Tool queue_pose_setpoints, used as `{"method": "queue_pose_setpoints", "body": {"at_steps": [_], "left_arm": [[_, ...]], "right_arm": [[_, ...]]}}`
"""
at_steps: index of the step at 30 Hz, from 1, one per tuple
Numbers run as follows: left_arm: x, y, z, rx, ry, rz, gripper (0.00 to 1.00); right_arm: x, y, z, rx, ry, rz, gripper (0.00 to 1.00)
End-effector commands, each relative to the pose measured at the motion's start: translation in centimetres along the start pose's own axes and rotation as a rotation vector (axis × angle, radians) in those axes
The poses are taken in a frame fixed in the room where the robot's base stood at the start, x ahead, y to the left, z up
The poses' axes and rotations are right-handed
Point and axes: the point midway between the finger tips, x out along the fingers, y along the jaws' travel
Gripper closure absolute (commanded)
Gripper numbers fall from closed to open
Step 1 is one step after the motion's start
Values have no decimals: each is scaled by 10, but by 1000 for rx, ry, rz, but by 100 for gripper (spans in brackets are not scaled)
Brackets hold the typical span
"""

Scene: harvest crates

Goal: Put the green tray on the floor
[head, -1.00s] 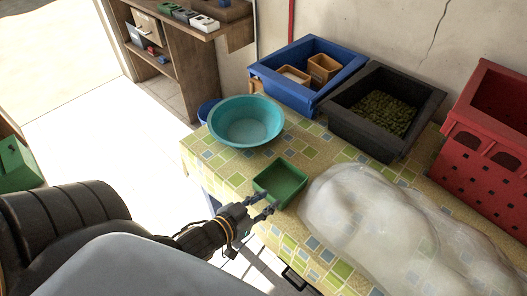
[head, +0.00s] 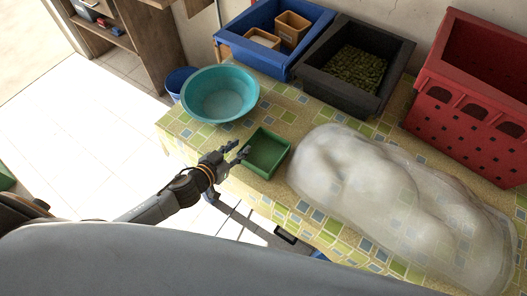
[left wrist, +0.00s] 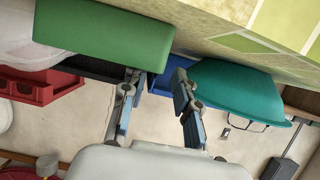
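The small green tray (head: 266,154) sits on the patterned tablecloth near the table's left front edge. It appears empty. My left gripper (head: 240,152) is at the tray's left side, with its fingertips close to the rim; I cannot tell whether they touch it. In the left wrist view the gripper (left wrist: 156,78) has its two fingers spread with nothing held between them. The green tray (left wrist: 104,36) shows there at the upper left, beside the left finger. My right gripper is not in view. The pale floor (head: 85,145) lies left of the table.
A teal basin (head: 220,95) stands behind the tray. A lumpy translucent bag (head: 385,190) lies close on its right. Blue (head: 236,50), black (head: 320,85) and red (head: 445,105) crates line the back. A blue bucket (head: 180,82) stands beyond the table's left edge. Open floor is at left.

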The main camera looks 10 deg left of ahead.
Motion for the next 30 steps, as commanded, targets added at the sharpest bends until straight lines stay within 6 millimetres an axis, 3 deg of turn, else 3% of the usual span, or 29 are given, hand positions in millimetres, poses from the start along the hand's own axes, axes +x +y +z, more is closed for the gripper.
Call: {"method": "queue_pose_setpoints", "body": {"at_steps": [7,13,22,27,30], "left_arm": [[24,1,-6,-1,1,-1,70],[50,2,-5,-1,0,-1,70],[54,2,-4,-1,0,0,70],[54,2,-4,-1,0,0,100],[54,2,-4,-1,0,0,100]], "right_arm": [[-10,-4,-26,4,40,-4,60],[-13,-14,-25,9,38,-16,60],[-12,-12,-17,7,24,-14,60],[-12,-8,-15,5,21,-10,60],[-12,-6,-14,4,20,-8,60]]}}
